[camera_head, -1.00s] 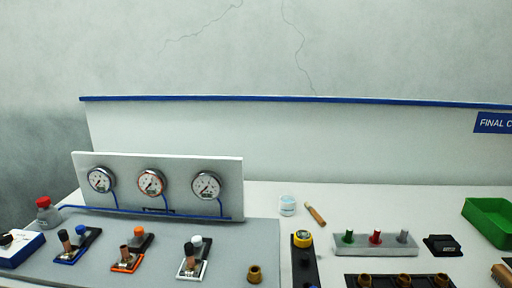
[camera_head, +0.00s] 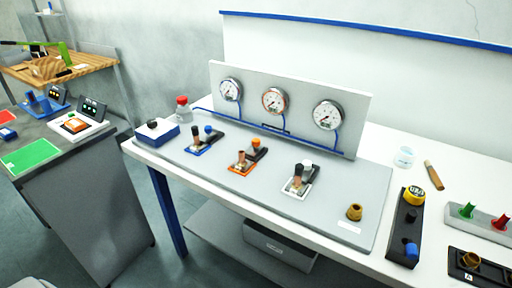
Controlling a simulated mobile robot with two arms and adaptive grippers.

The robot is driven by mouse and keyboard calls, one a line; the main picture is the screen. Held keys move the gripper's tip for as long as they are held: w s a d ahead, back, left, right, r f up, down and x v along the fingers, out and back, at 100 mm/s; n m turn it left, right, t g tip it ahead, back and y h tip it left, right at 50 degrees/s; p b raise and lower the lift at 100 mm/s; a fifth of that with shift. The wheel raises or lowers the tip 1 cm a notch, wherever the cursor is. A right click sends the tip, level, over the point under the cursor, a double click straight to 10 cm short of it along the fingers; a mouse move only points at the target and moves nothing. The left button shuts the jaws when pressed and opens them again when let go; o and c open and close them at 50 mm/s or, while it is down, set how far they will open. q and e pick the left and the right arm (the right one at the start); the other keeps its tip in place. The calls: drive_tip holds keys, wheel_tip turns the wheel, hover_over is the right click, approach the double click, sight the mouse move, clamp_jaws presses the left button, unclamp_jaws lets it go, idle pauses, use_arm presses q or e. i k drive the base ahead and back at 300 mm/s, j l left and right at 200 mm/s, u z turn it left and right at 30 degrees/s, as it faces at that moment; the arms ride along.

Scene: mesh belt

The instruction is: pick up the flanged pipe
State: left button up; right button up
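I cannot single out a flanged pipe with certainty. A small brass flanged piece (camera_head: 355,212) stands upright near the right end of the grey board (camera_head: 330,238) on the white table. A similar brass piece (camera_head: 471,260) sits in a black tray at the lower right. Short copper-coloured stubs stand on the blue valve block (camera_head: 205,139), the orange valve block (camera_head: 243,165) and the white valve block (camera_head: 300,185). Neither of my grippers shows in the view.
A panel with three gauges (camera_head: 275,101) stands behind the blocks. A red-capped bottle (camera_head: 183,109) and a blue-white box (camera_head: 157,132) are at the left end. A black switch box (camera_head: 405,232) is at the right. Another bench (camera_head: 75,170) stands left, across an open floor gap.

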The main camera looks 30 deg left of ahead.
sight(242, 165)
drive_tip(key=u, duration=1.3)
